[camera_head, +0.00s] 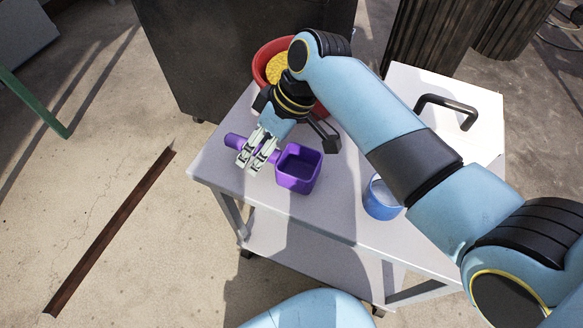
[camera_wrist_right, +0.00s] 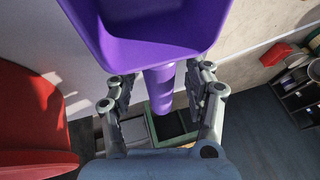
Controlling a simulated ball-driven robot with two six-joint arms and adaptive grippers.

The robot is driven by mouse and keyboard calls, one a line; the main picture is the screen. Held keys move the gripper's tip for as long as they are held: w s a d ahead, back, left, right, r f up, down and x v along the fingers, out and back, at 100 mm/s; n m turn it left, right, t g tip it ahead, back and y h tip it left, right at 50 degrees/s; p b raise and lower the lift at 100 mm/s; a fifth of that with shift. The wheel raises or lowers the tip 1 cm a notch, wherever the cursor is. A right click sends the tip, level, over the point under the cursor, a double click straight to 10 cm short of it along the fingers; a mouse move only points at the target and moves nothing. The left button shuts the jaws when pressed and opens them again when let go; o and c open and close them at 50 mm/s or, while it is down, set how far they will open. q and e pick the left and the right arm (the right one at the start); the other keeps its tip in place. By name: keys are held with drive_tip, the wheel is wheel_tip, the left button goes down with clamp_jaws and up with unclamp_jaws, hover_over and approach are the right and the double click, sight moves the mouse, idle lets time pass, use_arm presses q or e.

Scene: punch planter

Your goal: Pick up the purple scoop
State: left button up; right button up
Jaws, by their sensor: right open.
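The purple scoop (camera_head: 298,170) sits on the grey table, with its square cup to the right and its round handle (camera_head: 236,141) pointing left. My right gripper (camera_head: 257,152) is over the handle, close to the cup, and hides part of it. In the right wrist view the scoop's cup (camera_wrist_right: 150,50) fills the top. Its handle (camera_wrist_right: 158,92) shows between the two fingers of my right gripper (camera_wrist_right: 160,95), with gaps on both sides. The fingers are open. My left gripper is not in view.
A red bowl (camera_head: 262,62) with yellow contents stands behind my right wrist. A blue cup (camera_head: 381,200) stands on the table (camera_head: 340,205) to the right, beside my forearm. A white box with a black handle (camera_head: 448,108) is at the far right. The table's left edge is near the scoop's handle.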

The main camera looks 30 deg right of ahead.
drive_tip(key=c, duration=0.4)
clamp_jaws()
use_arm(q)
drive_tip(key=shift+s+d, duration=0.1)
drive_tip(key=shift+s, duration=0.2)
use_arm(e)
drive_tip(key=shift+r, duration=0.15)
drive_tip(key=shift+r, duration=0.6)
wheel_tip(320, 180, up, 3)
drive_tip(key=shift+f+p, duration=0.1)
drive_tip(key=shift+p, duration=0.55)
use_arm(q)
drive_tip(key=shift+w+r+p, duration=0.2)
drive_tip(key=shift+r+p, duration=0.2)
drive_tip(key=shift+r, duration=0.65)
use_arm(e)
drive_tip(key=w+d+r, duration=0.2)
drive_tip(key=d+r, duration=0.4)
drive_tip(key=d, duration=0.5)
drive_tip(key=shift+w+d+r, duration=0.15)
drive_tip(key=shift+d+r, duration=0.1)
drive_tip(key=shift+r, duration=0.15)
